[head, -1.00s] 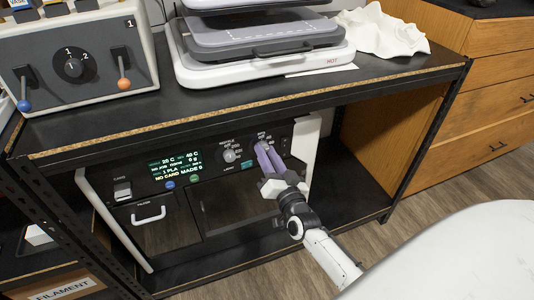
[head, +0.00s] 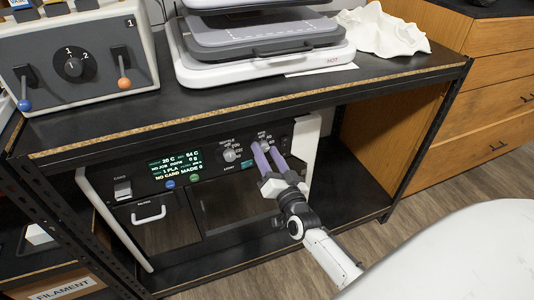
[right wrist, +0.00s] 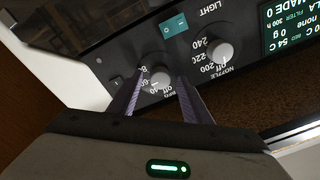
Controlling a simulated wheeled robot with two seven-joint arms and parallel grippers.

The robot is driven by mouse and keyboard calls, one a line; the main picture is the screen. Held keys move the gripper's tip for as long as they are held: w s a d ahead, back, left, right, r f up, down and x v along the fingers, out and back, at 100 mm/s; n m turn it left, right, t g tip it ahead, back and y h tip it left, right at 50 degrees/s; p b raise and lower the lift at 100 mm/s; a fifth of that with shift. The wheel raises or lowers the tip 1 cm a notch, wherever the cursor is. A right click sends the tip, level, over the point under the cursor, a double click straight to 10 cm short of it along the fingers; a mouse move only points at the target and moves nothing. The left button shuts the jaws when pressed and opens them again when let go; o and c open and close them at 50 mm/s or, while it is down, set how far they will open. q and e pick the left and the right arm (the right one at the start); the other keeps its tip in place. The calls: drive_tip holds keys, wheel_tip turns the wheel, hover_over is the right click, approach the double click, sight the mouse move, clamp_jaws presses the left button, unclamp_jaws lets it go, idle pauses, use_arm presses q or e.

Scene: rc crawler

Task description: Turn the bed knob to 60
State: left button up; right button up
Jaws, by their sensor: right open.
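The bed knob (right wrist: 160,83) is a small round grey-white knob on the dark printer panel, with off, 40, 60 and 80 printed around it. In the right wrist view it sits between the two purple fingers of my right gripper (right wrist: 158,88). The fingers are spread with a gap on each side of the knob. Its pointer is too small to read surely. In the head view my right gripper (head: 265,152) reaches the panel, and its fingers partly hide the bed knob. The display (head: 175,165) reads 54 C for the bed. My left gripper is not in view.
The nozzle knob (right wrist: 220,53) is beside the bed knob, near my finger. A teal light switch (right wrist: 174,25) is close by. The shelf top (head: 110,125) overhangs the printer, and a white side panel (head: 304,140) stands to its right.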

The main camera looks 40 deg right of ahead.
drive_tip(key=r+v, duration=0.1)
drive_tip(key=v, duration=0.9)
drive_tip(key=shift+s+f+p, duration=0.15)
drive_tip(key=shift+f+p, duration=0.25)
drive_tip(key=shift+f, duration=0.15)
